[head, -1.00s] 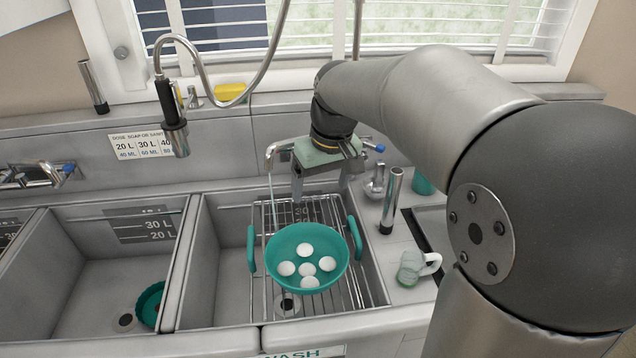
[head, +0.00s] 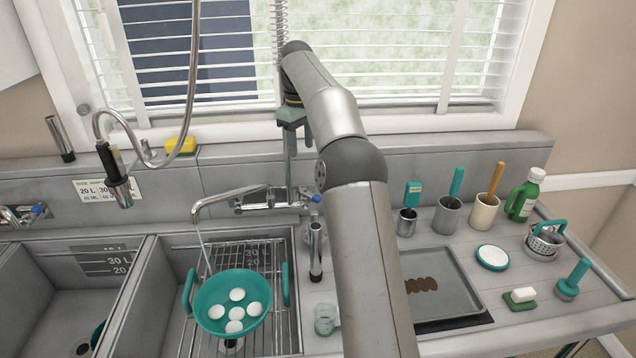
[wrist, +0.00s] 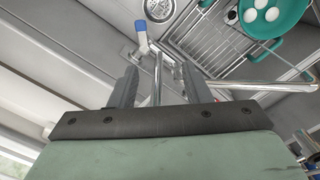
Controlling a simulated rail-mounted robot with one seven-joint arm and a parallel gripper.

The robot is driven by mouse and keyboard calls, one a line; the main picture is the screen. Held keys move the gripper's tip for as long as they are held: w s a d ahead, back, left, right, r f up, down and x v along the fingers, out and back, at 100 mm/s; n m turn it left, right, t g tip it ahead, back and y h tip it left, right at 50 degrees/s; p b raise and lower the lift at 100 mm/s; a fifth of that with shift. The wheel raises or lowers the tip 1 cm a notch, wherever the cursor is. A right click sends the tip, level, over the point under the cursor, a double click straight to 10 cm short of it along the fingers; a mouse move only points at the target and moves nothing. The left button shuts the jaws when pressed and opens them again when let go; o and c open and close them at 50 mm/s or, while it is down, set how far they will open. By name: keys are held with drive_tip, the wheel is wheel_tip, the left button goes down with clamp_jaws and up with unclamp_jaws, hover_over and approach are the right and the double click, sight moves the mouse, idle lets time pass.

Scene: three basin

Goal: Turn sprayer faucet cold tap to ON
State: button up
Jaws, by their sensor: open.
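The sprayer faucet (head: 262,208) is on the back wall above the right basin. A blue-tipped tap (head: 317,198), seen as the cold one, sticks out at its right; its blue cap also shows in the wrist view (wrist: 140,25). The spout reaches left, and a thin stream falls from it. The sprayer head (head: 122,190) hangs at the left on its hose. My gripper (head: 296,146) is open, above the faucet body by the upright pipe. In the wrist view the pipe (wrist: 157,78) shows between the fingers; contact cannot be told.
A teal colander (head: 212,322) with several white round items sits on the wire rack in the right basin. An upright metal tube (head: 316,252) stands right of it. A glass mug (head: 326,318), tray (head: 452,285) and utensil cups are on the right counter. The window is behind.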

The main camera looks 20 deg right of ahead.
drive_tip(key=w+d, duration=0.1)
drive_tip(key=d, duration=0.3)
wheel_tip(320, 180, down, 18)
drive_tip(key=shift+d+r+b, duration=0.15)
drive_tip(key=shift+r+b, duration=0.05)
drive_tip(key=shift+b, duration=0.3)
drive_tip(key=shift+c, duration=0.3)
clamp_jaws()
